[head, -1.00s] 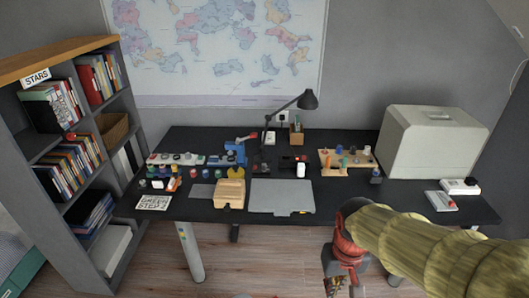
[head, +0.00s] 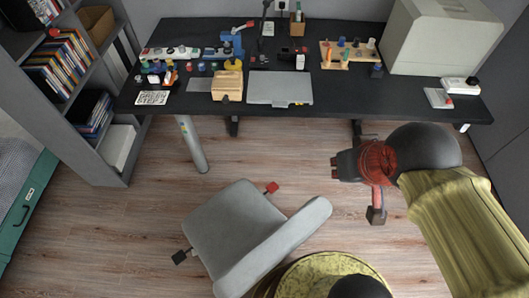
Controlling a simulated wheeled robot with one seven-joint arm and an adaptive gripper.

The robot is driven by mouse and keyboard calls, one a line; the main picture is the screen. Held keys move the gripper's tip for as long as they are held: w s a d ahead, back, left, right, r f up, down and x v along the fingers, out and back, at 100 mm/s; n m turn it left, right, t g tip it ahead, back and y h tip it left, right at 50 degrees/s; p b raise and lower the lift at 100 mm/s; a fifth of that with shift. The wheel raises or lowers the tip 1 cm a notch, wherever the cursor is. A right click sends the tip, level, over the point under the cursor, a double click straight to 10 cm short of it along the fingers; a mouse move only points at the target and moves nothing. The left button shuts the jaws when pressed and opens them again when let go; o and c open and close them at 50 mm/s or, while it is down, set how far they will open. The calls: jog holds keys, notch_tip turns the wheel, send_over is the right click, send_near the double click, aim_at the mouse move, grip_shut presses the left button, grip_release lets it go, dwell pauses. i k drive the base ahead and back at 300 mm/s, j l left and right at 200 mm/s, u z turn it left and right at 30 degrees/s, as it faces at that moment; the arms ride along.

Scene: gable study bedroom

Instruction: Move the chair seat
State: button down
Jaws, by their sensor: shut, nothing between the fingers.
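The chair shows in the head view, with a grey square seat (head: 228,220) and a grey padded backrest (head: 280,250) on its lower right side. A red-tipped lever (head: 271,188) sticks out at the seat's upper right edge, and a black knob (head: 181,256) at its lower left. My gripper (head: 342,165), black and red, is shut and empty. It is above the floor, to the right of the seat and apart from it, just in front of the desk. The chair's legs are hidden under the seat.
The black desk (head: 330,112) runs across the back, carrying a grey laptop (head: 280,87), a wooden box (head: 227,85) and a large pale case (head: 440,38). A grey bookshelf (head: 105,168) stands left. Bare wood floor (head: 120,225) lies left of the chair.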

aim_at(239, 236)
jog(key=u, duration=1.35)
